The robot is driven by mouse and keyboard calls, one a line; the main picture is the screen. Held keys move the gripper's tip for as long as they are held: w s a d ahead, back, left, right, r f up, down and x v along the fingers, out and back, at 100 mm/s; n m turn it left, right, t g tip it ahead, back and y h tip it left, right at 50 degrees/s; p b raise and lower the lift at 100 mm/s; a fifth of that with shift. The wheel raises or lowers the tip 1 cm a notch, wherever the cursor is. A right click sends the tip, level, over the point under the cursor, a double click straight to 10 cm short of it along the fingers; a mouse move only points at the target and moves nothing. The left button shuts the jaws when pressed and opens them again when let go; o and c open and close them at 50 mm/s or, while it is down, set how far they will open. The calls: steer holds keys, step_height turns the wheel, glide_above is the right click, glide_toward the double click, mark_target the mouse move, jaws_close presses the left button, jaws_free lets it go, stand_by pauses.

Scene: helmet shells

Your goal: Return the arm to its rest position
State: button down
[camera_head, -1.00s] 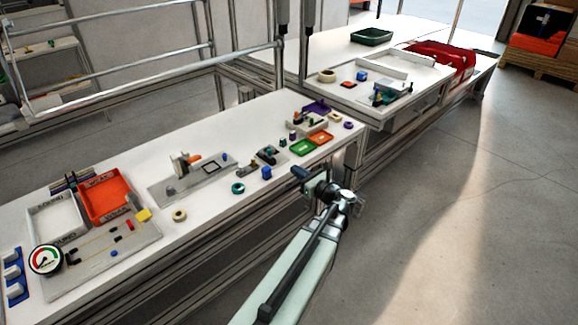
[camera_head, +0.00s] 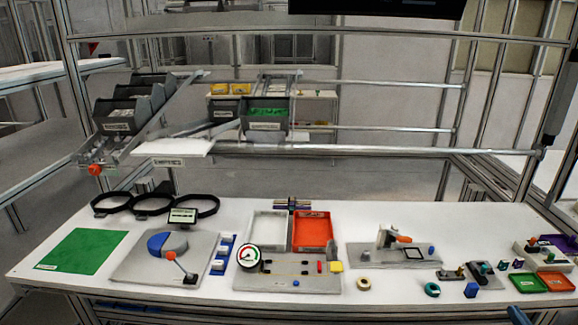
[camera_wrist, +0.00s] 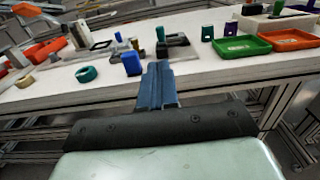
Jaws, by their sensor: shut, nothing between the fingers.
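My gripper (camera_wrist: 158,72) shows in the wrist view with its blue fingers together and nothing between them. It points toward the front edge of the white table (camera_wrist: 200,72), near a blue block (camera_wrist: 132,63) and to the left of a green tray (camera_wrist: 242,47). In the head view, only a dark tip of my gripper (camera_head: 518,314) shows at the bottom right, in front of the table edge. The rest of the arm is outside that view.
The table holds a green mat (camera_head: 82,250), a grey board with a blue disc (camera_head: 167,243), an orange tray (camera_head: 312,230), a gauge (camera_head: 248,257), a teal ring (camera_head: 432,289) and an orange tray at right (camera_head: 557,281). Metal rails run behind the table.

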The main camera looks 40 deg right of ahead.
steer(key=a+f+n+g+y, duration=0.3)
steer(key=a+f+n+y, duration=0.1)
steer(key=f+n, duration=0.45)
steer(key=a+f+n+g+y, duration=0.3)
steer(key=a+f+n+y, duration=0.15)
steer(key=f+n, duration=0.4)
steer(key=w+a+f+n+g+y, duration=0.35)
steer(key=w+a+f+n, duration=0.25)
steer(key=w+a+f, duration=0.4)
steer(key=w+a+f+n+g+y, duration=0.35)
steer(key=w+a+f+n, duration=0.3)
steer(key=w+a, duration=0.4)
steer(key=w+a+f+n+g, duration=0.3)
steer(key=w+a+f+n, duration=0.2)
steer(key=w+a, duration=0.5)
steer(key=a+f+n+g+h, duration=0.1)
steer(key=a+n, duration=0.4)
steer(key=a, duration=0.7)
steer(key=a+f+n+g+h, duration=0.1)
steer(key=a+n, duration=0.4)
steer(key=a, duration=0.7)
steer(key=shift+w+a+f+g+h, duration=0.3)
steer(key=shift+a+f+g+h, duration=0.1)
steer(key=shift+f+g, duration=0.45)
